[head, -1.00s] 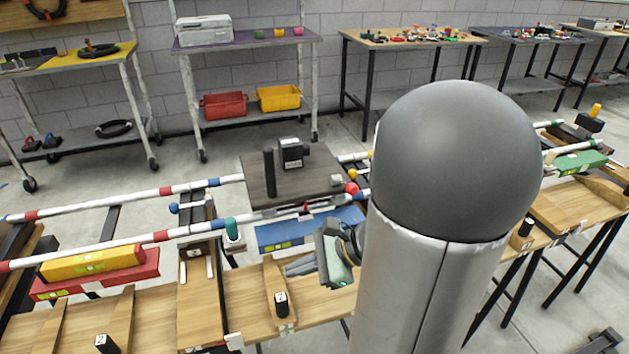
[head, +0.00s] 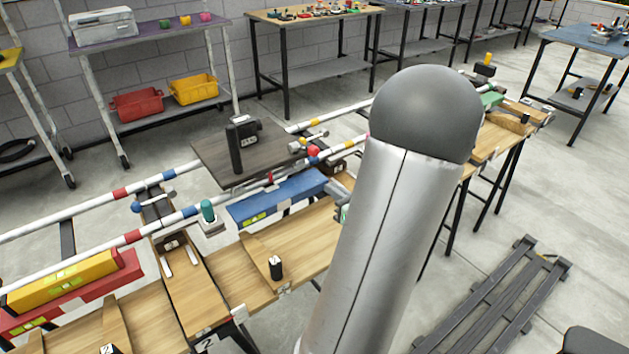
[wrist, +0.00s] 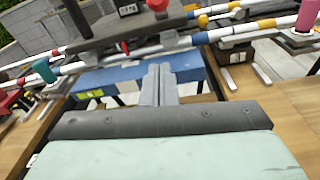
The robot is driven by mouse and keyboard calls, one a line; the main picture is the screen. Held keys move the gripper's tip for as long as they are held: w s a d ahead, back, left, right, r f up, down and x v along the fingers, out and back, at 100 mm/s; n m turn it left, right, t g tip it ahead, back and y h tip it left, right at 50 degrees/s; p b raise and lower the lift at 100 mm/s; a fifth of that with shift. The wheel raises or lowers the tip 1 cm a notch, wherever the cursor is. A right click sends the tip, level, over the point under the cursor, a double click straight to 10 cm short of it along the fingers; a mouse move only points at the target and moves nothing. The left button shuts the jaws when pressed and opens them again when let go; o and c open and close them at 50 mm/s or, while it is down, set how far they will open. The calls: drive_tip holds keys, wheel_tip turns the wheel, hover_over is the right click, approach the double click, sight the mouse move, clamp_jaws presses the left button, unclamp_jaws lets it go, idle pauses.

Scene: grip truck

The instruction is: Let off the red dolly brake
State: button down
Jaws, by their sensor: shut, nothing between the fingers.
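The dolly is a dark flat platform (head: 210,150) on the striped rails, with a black box and post on top. A small red lever (head: 269,178) stands at its near edge, and a red ball knob (head: 313,151) sits by its right corner. I cannot tell for sure which is the brake. In the wrist view the red lever (wrist: 125,47) is left of and beyond my gripper (wrist: 160,70), and the red knob (wrist: 157,5) is straight beyond it. The grey fingers are together, empty and apart from both.
A blue beam (head: 285,195) lies below the dolly's near edge. A teal knob (head: 207,211) and a blue ball (head: 136,207) stand left of the dolly. The near rail (head: 130,236) crosses the space beyond the wooden bench (head: 240,290). A yellow box (head: 70,278) lies at left.

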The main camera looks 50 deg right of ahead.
sight(302, 149)
drive_tip(key=w+d+r, duration=0.2)
drive_tip(key=w+r, duration=0.1)
drive_tip(key=w, duration=0.4)
drive_tip(key=shift+w+d, duration=0.35)
drive_tip(key=shift+d, duration=0.05)
drive_tip(key=shift+r, duration=0.1)
